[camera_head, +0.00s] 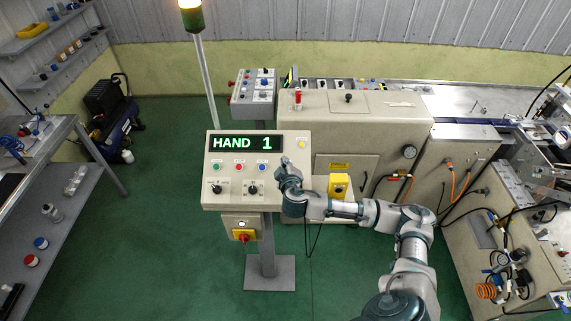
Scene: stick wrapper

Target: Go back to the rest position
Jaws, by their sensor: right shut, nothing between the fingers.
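My right arm comes in from the lower right and reaches left across the front of the machine. My right gripper (287,170) is shut and empty at the right side of the control panel (207,170), close to its face. I cannot tell whether it touches the panel. The panel's display (246,143) reads "HAND 1" in green letters. Below the display are small coloured buttons, with dark knobs lower down. My left gripper is not in view.
A beige machine (350,125) stands behind the panel, with a metal conveyor bed (470,100) at right. A yellow box (339,186) is beside my wrist. A signal tower (192,18) rises behind the panel. Shelves (60,220) stand at left. Green floor (165,230) is clear between them.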

